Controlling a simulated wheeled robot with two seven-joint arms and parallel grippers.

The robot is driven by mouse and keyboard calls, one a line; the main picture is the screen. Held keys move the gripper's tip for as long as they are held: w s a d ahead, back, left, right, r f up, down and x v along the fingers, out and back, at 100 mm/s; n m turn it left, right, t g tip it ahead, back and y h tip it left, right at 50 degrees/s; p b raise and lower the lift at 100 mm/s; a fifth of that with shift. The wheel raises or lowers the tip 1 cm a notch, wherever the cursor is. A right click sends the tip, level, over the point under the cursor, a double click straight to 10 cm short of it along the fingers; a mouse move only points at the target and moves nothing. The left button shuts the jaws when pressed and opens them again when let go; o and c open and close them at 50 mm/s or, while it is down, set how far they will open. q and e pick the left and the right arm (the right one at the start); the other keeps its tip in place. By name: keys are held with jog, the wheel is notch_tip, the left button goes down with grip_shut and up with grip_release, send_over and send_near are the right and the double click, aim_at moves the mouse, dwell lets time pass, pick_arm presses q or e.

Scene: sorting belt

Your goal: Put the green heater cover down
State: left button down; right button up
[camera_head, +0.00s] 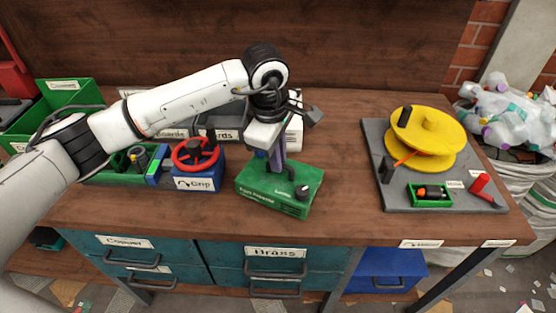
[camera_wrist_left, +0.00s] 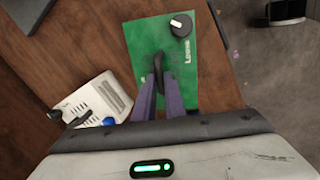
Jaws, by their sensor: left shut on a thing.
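The green heater cover (camera_head: 268,200) is a box with a black knob on top and white lettering on its front side. It is near the front edge of the wooden bench, right of centre-left. My left gripper (camera_head: 278,168) reaches down from above and is shut on it. In the left wrist view the purple fingers (camera_wrist_left: 166,82) close on a dark handle on top of the green cover (camera_wrist_left: 205,65). The fingers hide part of the handle. I cannot tell whether its underside touches the bench. My right gripper is not in view.
A blue box with a red handwheel (camera_head: 197,155) stands to the left, beside a green bin (camera_head: 100,178). Grey bins labelled boards (camera_head: 222,133) stand behind. A grey board (camera_head: 400,200) with a yellow reel (camera_head: 425,140) lies to the right. Bare bench (camera_head: 345,200) lies between.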

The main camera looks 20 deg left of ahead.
aim_at(273, 183)
pick_arm(q)
jog(key=shift+f, duration=0.85)
jog(key=shift+f, duration=0.15)
jog(key=c, duration=1.8)
grip_release()
jog(key=r, duration=0.4)
jog(key=s+r, duration=0.1)
jog(key=r, duration=0.3)
jog(key=s+r+b, duration=0.1)
jog(key=r, duration=0.3)
jog(key=shift+s+a, duration=0.1)
jog(key=shift+a, duration=0.05)
